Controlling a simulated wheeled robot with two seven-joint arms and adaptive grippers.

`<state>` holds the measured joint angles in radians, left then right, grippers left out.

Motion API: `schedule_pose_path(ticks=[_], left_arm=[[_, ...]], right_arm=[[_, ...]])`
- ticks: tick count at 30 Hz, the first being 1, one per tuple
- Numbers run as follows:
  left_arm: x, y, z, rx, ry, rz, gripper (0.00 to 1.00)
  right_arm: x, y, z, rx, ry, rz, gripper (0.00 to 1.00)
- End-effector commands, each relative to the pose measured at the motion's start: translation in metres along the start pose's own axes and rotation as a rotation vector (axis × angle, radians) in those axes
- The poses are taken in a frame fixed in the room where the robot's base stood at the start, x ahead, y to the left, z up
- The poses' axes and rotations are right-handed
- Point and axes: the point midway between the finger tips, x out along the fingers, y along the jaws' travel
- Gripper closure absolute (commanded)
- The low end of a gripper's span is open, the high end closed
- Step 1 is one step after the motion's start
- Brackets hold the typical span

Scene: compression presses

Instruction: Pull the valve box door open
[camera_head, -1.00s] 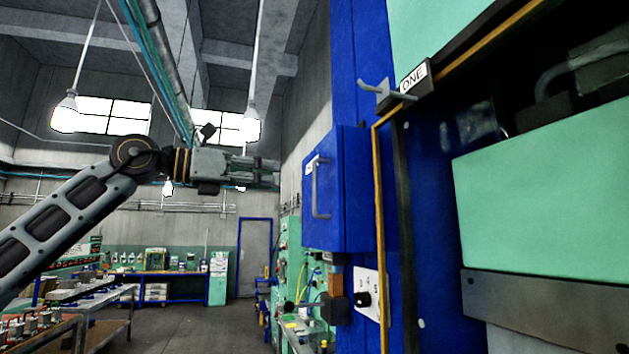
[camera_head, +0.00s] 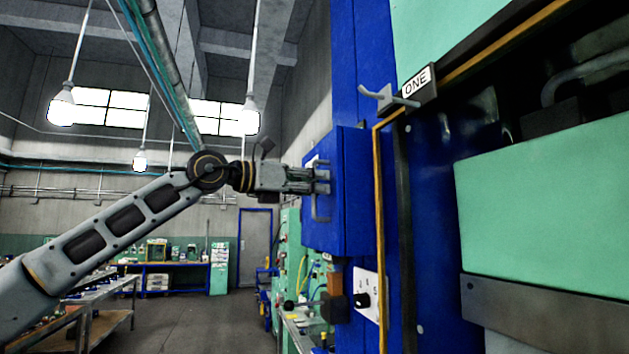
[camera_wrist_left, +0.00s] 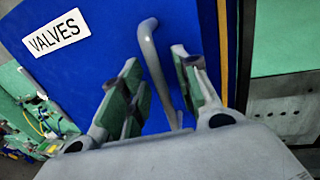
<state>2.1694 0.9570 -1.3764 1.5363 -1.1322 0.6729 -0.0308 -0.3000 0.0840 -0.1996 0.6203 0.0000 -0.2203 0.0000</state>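The valve box (camera_head: 352,190) is a blue box on the side of the blue press frame, and its door is closed. In the left wrist view the blue door (camera_wrist_left: 100,75) carries a white "VALVES" label (camera_wrist_left: 56,36). A grey bar handle (camera_wrist_left: 152,62) stands out from the door; its lower part also shows in the head view (camera_head: 318,213). My left gripper (camera_head: 326,182) is at the handle. Its fingers (camera_wrist_left: 160,85) are apart, one on each side of the bar, with gaps visible. My right gripper is not in view.
A hooked grey handle (camera_head: 390,98) and a "ONE" sign (camera_head: 417,82) are on the press above right of the box. A white switch panel (camera_head: 367,293) sits below it. Workbenches (camera_head: 100,300) stand at left; the floor between is clear.

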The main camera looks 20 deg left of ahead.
Motion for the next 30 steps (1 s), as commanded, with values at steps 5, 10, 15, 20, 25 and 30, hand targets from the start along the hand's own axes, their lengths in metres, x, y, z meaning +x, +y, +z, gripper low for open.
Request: schedule_pose_path(ticks=[5,10,15,20,25,30], left_arm=[[0.0029,0.0003,0.0004,0.000,-0.002,0.001,0.69],[0.0029,0.0003,0.0000,0.000,-0.001,0.001,0.69],[0.0028,0.0004,-0.0001,0.000,-0.001,0.001,0.86],[0.0028,0.0005,-0.0001,0.000,-0.001,0.001,1.00],[0.0027,0.0006,-0.0001,0.000,-0.001,0.001,1.00],[0.0022,0.0010,-0.0001,-0.001,-0.001,0.001,1.00]], right_arm=[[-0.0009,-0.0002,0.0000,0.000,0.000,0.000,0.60],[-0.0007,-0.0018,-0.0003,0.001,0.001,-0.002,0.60],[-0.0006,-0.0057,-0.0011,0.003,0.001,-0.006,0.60],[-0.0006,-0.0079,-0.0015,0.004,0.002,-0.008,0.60],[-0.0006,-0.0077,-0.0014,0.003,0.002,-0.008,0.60],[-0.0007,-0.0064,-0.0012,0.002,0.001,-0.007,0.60]])
